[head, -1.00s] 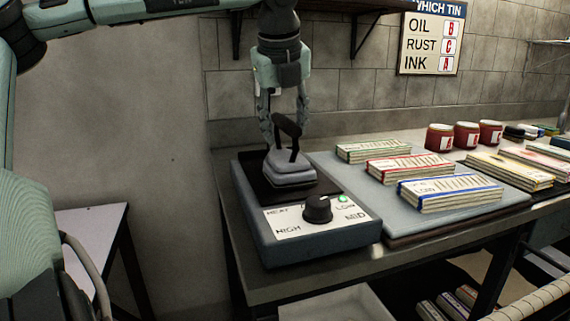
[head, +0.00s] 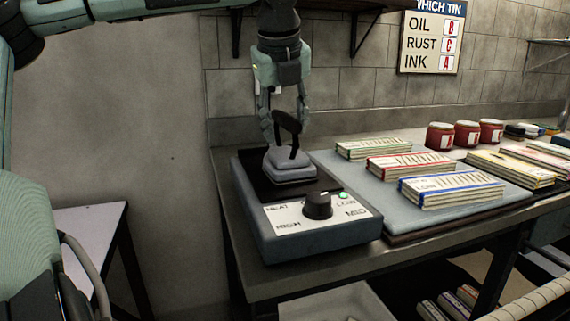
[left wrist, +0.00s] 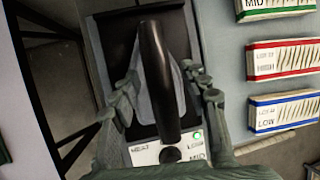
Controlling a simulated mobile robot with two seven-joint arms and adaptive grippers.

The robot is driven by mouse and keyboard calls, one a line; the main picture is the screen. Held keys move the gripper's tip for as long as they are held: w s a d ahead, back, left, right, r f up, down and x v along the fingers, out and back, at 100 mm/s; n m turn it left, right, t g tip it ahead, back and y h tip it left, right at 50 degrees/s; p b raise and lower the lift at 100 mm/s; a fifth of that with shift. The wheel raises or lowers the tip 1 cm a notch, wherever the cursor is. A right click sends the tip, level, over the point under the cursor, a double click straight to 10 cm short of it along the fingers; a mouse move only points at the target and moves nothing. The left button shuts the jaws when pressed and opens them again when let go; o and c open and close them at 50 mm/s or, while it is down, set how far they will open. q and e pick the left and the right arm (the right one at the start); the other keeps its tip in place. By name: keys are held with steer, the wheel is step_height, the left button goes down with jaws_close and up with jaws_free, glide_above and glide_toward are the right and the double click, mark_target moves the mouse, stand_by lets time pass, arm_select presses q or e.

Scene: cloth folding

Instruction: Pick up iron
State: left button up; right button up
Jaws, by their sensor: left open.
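The iron (head: 290,166) has a grey body and a black handle. It rests on the dark plate of the heater base (head: 320,241), which has a black knob, a green light and the words HEAT, LOW, MID and HIGH. My left gripper (head: 286,128) points down over the iron, with its fingers at the height of the handle. In the left wrist view, the iron's black handle (left wrist: 158,80) lies between the two spread fingers, with a gap on both sides. The left gripper is open. My right gripper is not in view.
Folded cloth stacks with green, red (head: 410,166) and blue (head: 450,189) bands lie on a grey board right of the heater. Red tins (head: 466,134) stand behind them. A sign (head: 432,38) hangs on the wall. A shelf bracket is above the gripper.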

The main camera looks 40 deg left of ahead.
arm_select(q)
steer(key=shift+c, duration=0.3)
jaws_close()
steer(key=shift+r, duration=0.1)
stand_by(0.4)
